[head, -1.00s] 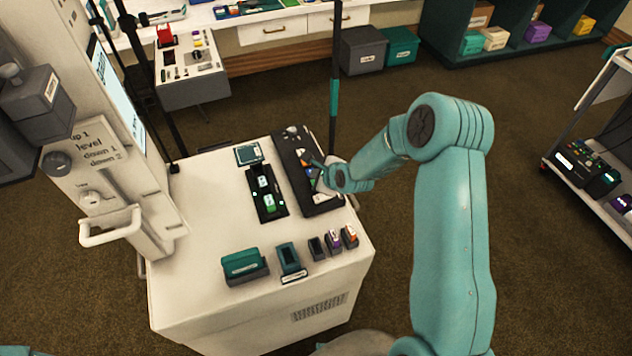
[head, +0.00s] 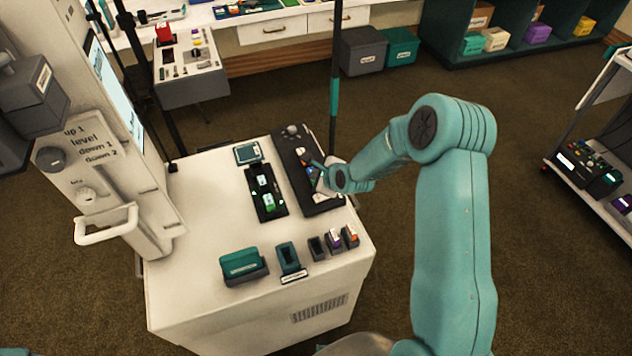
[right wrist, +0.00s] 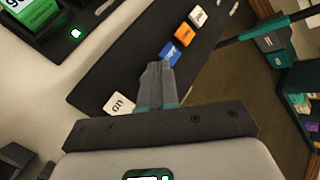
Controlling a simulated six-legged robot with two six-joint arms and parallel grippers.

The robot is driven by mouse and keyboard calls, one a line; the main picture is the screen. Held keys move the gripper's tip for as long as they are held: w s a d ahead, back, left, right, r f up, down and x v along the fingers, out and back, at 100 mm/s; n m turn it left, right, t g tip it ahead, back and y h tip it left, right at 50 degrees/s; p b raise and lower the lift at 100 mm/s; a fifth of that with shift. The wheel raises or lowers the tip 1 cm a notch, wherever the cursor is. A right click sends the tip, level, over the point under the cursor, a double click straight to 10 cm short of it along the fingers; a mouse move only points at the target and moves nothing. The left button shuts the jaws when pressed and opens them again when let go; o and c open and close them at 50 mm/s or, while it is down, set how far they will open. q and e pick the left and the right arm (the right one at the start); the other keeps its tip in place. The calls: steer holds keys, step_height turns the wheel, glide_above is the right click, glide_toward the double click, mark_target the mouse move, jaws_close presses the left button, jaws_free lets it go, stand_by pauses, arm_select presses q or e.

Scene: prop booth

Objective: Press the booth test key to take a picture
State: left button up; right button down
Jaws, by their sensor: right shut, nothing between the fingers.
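A dark key panel (head: 290,150) lies on the white console top (head: 205,205). In the right wrist view it carries a white key (right wrist: 118,104), a blue key (right wrist: 170,54), an orange key (right wrist: 184,35) and another pale key (right wrist: 197,16). I cannot read which is the test key. My right gripper (head: 316,166) is over the panel, also seen in the right wrist view (right wrist: 158,68). Its fingers are shut and empty, with the tips by the blue key. They hide part of the panel; I cannot tell whether they touch it. My left gripper is out of view.
A black unit with green readouts (head: 267,190) sits left of the panel. Small holders (head: 318,248) and a teal box (head: 242,266) stand along the console front. A thin dark pole (head: 335,90) rises behind. A lever panel (head: 88,165) stands at left.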

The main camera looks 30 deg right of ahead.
steer(key=shift+f+b, duration=0.4)
steer(key=shift+b, duration=0.15)
stand_by(0.5)
stand_by(0.4)
steer(key=shift+r, duration=0.85)
steer(key=shift+r+p, duration=1.25)
steer(key=shift+r, duration=1.25)
